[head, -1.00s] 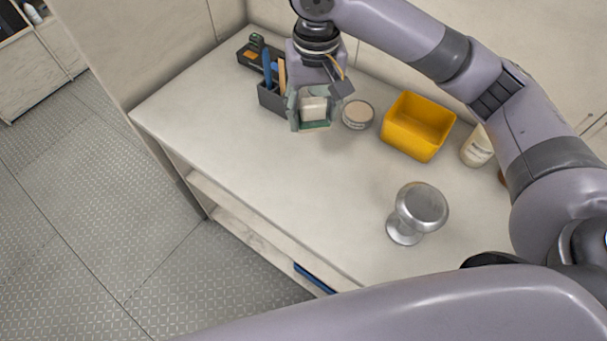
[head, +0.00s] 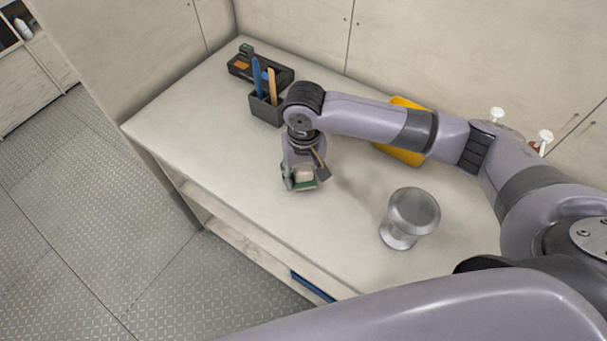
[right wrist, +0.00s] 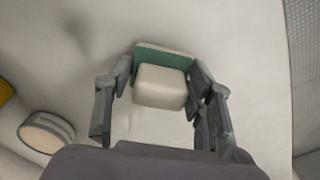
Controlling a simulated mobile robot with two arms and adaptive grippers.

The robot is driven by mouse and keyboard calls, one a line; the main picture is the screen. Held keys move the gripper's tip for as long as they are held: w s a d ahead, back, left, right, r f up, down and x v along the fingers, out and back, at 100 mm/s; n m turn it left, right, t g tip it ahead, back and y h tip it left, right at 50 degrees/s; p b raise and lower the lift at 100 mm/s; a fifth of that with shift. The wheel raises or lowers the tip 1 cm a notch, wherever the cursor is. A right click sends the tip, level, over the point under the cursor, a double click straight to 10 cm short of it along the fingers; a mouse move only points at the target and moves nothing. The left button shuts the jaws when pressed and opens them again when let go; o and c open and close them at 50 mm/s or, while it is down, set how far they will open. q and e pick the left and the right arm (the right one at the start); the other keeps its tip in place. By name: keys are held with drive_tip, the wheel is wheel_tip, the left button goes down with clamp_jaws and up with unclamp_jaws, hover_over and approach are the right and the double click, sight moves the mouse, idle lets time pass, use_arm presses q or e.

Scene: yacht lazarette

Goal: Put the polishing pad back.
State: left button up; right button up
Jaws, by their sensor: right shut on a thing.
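The polishing pad, a cream-white block with a green layer (head: 305,175), is between the fingers of my right gripper (head: 304,182). In the right wrist view the pad (right wrist: 160,86) sits between the two fingers of the gripper (right wrist: 163,92), its green layer at the far side. The gripper is shut on it, over the open middle of the pale counter (head: 245,178). The gap between pad and counter is hard to judge. My left gripper is not in view.
A dark caddy (head: 268,108) with upright tools and a black tray (head: 242,68) stand at the back left. A yellow bin (head: 400,154) is partly behind my arm. A metal pedestal knob (head: 412,215) stands at right. A round tin (right wrist: 46,132) shows in the right wrist view.

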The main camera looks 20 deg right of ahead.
sight(304, 170)
drive_tip(key=shift+f, duration=0.6)
drive_tip(key=o, duration=1.1)
drive_tip(key=shift+f, duration=0.1)
wheel_tip(304, 170, up, 11)
drive_tip(key=shift+r+b, duration=0.1)
drive_tip(key=shift+b, duration=0.45)
drive_tip(key=shift+r, duration=0.55)
